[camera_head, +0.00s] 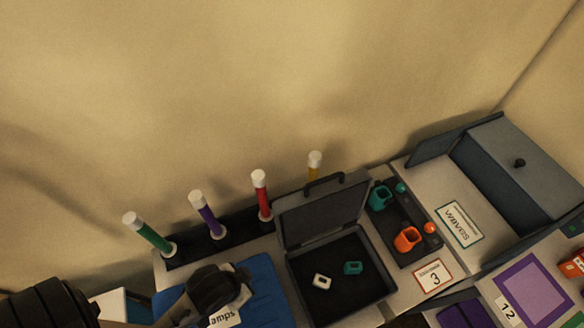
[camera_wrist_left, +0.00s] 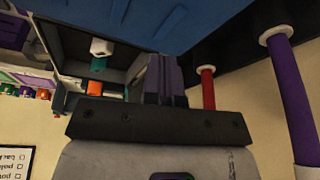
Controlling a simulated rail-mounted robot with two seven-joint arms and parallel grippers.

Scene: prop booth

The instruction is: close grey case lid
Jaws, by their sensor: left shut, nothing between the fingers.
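The grey case (camera_head: 336,283) stands open, its dark-lined base holding a small white block (camera_head: 321,281) and a teal block (camera_head: 352,268). Its lid (camera_head: 318,212) stands up at the back, leaning away, with a dark handle (camera_head: 324,184) on its top edge. My left gripper (camera_head: 238,279) is over the blue mat, left of the case and apart from it. In the left wrist view its fingers (camera_wrist_left: 166,80) are together and empty, with the case (camera_wrist_left: 60,45) and white block (camera_wrist_left: 101,47) at upper left. My right gripper is not seen.
A rack of upright tubes, green (camera_head: 150,236), purple (camera_head: 208,217), red (camera_head: 261,195) and yellow (camera_head: 314,165), stands behind and left of the case. A dark tray (camera_head: 400,220) with teal and orange pieces lies right. The blue mat (camera_head: 266,290) lies left.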

